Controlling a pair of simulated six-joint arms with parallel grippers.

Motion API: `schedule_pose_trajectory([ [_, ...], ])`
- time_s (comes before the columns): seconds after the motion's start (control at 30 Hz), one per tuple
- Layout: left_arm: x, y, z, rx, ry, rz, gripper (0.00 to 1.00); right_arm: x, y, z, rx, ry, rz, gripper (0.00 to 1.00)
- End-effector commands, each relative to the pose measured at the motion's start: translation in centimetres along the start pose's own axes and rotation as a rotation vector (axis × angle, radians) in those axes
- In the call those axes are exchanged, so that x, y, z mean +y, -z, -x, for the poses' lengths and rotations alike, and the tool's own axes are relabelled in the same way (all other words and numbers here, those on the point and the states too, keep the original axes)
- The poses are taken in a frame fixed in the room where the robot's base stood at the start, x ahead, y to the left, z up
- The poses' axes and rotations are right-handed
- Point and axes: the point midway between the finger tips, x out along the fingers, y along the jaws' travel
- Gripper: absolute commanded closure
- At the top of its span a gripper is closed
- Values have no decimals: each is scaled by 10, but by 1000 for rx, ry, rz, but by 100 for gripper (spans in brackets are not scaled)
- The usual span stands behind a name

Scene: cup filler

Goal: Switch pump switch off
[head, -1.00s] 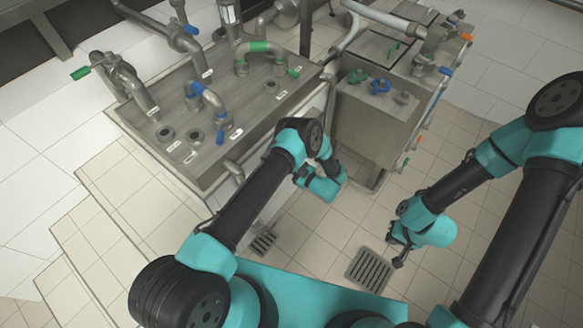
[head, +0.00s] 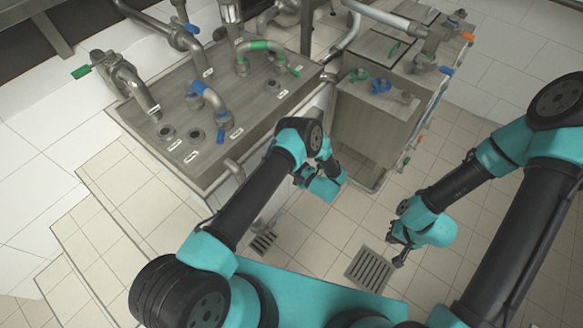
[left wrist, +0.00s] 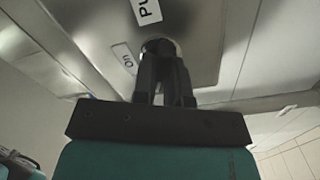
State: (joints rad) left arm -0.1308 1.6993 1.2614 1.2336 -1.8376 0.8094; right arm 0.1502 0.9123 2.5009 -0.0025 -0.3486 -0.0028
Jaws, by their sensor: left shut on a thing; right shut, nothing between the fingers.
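The pump switch (left wrist: 158,46) is a round dark knob on a grey metal panel in the left wrist view. A tag reading "On" (left wrist: 124,57) is at its left, and a larger label starting "Pu" (left wrist: 147,10) is cut off above it. My left gripper (left wrist: 162,62) is shut on the switch, and its fingers cover most of it. In the head view my left wrist is at the metal cabinet's side; its fingertips and the switch are hidden there. My right gripper (head: 398,262) is shut and empty, low over the tiled floor.
A metal cabinet (head: 375,120) with green and blue valves stands beyond my left wrist. A pipe-topped metal table (head: 245,105) with several labelled ports is at its left.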

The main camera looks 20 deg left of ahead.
Motion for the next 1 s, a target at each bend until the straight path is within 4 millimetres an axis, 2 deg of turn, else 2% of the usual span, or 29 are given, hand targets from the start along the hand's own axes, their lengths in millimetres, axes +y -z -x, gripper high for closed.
schedule_pose_trajectory([
  [0.3,-2,0,0,0,0,274,100,0,0,0,0,0,0,100],
  [0.5,-2,0,0,0,0,389,100,0,0,0,0,0,0,100],
  [1.0,-2,-1,0,-1,0,460,100,0,0,0,0,0,0,100],
])
